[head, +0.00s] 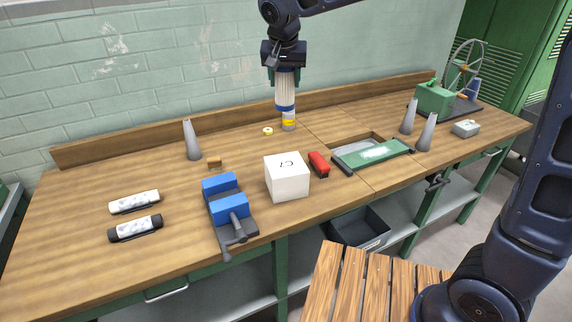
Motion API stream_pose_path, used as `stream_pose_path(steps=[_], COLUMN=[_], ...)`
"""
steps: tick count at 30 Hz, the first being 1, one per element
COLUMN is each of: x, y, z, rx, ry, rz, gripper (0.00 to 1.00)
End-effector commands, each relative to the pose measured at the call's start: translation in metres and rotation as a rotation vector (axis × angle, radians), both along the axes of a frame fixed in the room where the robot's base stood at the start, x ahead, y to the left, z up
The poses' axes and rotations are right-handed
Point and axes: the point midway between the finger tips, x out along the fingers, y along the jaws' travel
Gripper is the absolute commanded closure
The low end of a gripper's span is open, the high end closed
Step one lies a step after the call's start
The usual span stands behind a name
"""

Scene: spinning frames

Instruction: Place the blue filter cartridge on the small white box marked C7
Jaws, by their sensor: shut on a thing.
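My gripper (285,76) is at the upper middle, above the back of the bench, pointing down. It is shut on the filter cartridge (285,92), an upright whitish ribbed cylinder with a blue band near its lower end. The fingers cover its top. The white box (287,182) marked C7 stands on the bench in front of the cartridge, and its top is bare. The cartridge is apart from the box, higher and farther back.
A small yellow-and-grey cylinder (289,122) shows directly below the cartridge. A blue vise (226,205) is left of the box, and a red block (319,164) and a green tray-like piece (374,154) right. Grey cones (192,140) stand at back left and right.

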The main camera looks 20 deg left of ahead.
Motion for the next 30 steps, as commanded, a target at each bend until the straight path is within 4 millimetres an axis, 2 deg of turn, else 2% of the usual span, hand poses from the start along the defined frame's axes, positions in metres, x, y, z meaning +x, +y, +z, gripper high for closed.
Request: stream_pose_path(steps=[5, 18, 24, 30], x=[-0.003, -0.003, -0.003, -0.003], y=[-0.005, -0.005, -0.005, -0.004], z=[-0.013, -0.107, -0.143, -0.158], rx=[-0.002, -0.004, -0.003, 0.0], ry=[0.0, 0.001, -0.001, -0.002], rz=[-0.001, -0.001, -0.001, 0.0], gripper=[0.75, 0.75, 0.75, 0.75])
